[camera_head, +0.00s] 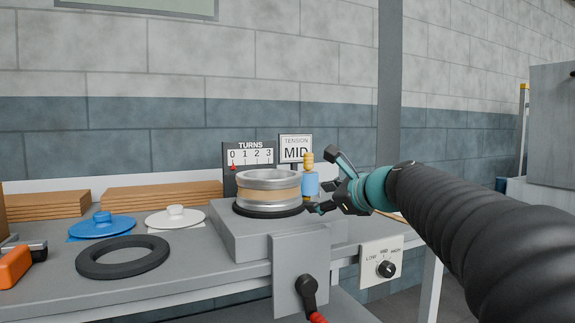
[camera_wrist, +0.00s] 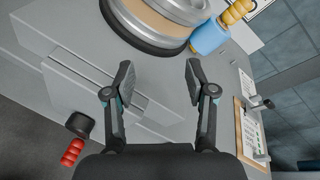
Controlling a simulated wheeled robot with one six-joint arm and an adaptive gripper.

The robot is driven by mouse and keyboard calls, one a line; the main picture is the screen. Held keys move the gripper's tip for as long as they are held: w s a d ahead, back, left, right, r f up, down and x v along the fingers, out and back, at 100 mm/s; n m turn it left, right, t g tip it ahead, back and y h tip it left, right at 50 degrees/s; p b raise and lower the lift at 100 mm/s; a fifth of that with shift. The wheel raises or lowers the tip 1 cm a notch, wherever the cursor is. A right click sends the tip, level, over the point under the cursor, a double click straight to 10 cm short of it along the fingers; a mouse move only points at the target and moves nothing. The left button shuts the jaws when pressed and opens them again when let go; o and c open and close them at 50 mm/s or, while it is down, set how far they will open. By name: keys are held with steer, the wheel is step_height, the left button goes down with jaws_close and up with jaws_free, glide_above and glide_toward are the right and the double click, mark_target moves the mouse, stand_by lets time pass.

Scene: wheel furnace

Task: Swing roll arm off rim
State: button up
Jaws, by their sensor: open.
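The silver wheel rim (camera_head: 268,179) with a tan band around its middle lies flat on a black ring on the grey stand. It also shows at the top of the wrist view (camera_wrist: 185,12). The roll arm shows as a blue block (camera_head: 310,186) with a yellow ribbed knob on top, at the rim's right side. In the wrist view the blue block (camera_wrist: 208,38) is close against the rim or touching it; I cannot tell which. My gripper (camera_head: 325,182) is open and empty, just right of the blue block. In the wrist view its fingers (camera_wrist: 160,72) are wide apart over the grey stand.
A TURNS board (camera_head: 249,157) has its red pointer at 0. The tension sign (camera_head: 296,150) reads MID. A crank (camera_head: 309,287) with a red handle is on the stand's front. A black ring (camera_head: 123,257), blue lid (camera_head: 102,225) and white lid (camera_head: 175,217) lie left.

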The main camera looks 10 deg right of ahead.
mark_target(311, 157)
steer(key=w+d+r+m+t, duration=0.3)
steer(key=w+d+r+m, duration=0.3)
steer(key=w+m, duration=0.2)
steer(key=x, duration=0.4)
steer(key=p+x, duration=0.1)
steer(key=x, duration=0.4)
steer(key=r+x, duration=0.1)
steer(key=x, duration=0.3)
steer(key=shift+w+a+f, duration=0.1)
steer(key=shift+w+a, duration=0.2)
jaws_close()
